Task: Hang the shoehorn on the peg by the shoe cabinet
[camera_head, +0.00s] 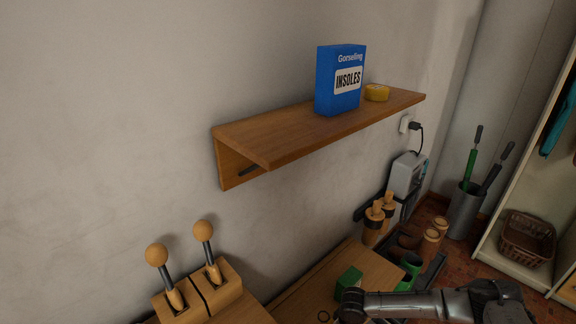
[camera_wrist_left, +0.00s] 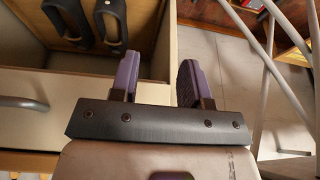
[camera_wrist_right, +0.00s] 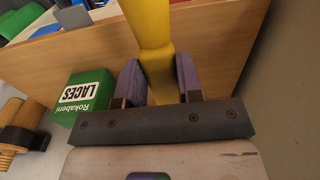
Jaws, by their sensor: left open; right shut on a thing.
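My right gripper (camera_wrist_right: 158,80) is shut on a long yellow thing (camera_wrist_right: 155,25), likely the shoehorn. It runs between the fingers and out past the top of the right wrist view, in front of a wooden panel. The shoehorn cannot be made out in the head view, where part of my arm (camera_head: 420,304) shows at the bottom right. My left gripper (camera_wrist_left: 158,65) is open and empty in front of an open drawer.
A green laces box (camera_wrist_right: 88,97) sits beside my right gripper. The drawer (camera_wrist_left: 90,72) holds dark looped items.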

